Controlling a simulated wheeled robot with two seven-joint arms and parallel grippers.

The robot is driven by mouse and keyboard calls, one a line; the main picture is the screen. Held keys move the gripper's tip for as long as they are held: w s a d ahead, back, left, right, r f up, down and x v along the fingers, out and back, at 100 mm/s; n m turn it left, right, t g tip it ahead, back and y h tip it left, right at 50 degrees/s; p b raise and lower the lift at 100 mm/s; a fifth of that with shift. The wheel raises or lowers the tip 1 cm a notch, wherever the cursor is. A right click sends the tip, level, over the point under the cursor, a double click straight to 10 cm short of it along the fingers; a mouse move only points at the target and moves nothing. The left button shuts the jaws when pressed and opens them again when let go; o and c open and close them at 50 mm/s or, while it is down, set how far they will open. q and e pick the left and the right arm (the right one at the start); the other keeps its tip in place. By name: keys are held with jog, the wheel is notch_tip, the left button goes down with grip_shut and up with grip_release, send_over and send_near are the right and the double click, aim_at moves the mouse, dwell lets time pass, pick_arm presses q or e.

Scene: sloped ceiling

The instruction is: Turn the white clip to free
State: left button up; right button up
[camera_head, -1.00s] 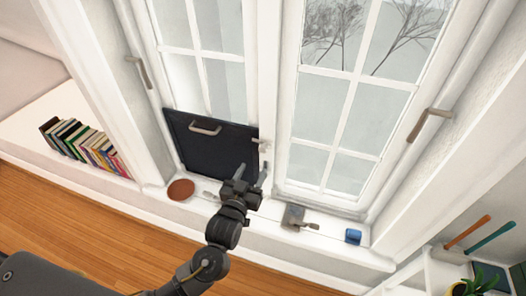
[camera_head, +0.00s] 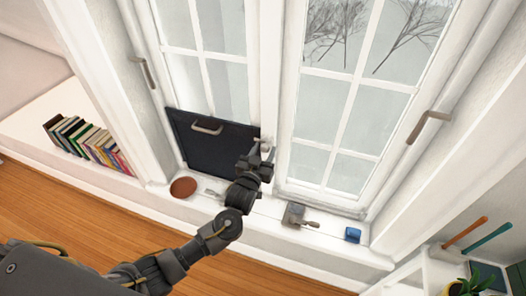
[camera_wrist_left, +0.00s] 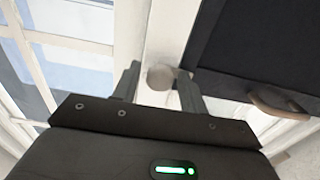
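The white clip (camera_head: 265,145) sits on the white window post at the right edge of a dark panel (camera_head: 205,145). In the left wrist view, the clip's round pale end (camera_wrist_left: 160,76) lies between my fingertips, and a short part runs right toward the panel (camera_wrist_left: 260,40). My left gripper (camera_head: 260,156) is at the clip, partly covering it in the head view. Its fingers (camera_wrist_left: 160,82) are open on either side of the clip, with narrow gaps showing. The panel stands upright against the left window and has a beige handle (camera_head: 207,126). My right gripper is out of view.
On the sill are a brown disc (camera_head: 183,187), a small metal thing (camera_head: 212,193), a grey block with a handle (camera_head: 294,214) and a blue item (camera_head: 353,235). Books (camera_head: 88,142) stand at left. A shelf with a plant (camera_head: 470,284) is at lower right.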

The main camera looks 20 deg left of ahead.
pick_arm(q)
jog(key=c, duration=0.7)
jog(key=shift+c, duration=0.2)
jog(key=shift+r+m+p, duration=0.15)
jog(key=shift+m+p, duration=0.8)
jog(key=shift+m, duration=0.25)
jog(key=m+p, duration=0.3)
jog(key=m, duration=0.2)
jog(key=m+p, duration=0.2)
jog(key=m, duration=0.2)
jog(key=shift+m, duration=0.4)
jog(key=shift+a+m+p, duration=0.1)
jog(key=shift+m+p, duration=1)
jog(key=shift+m, duration=1)
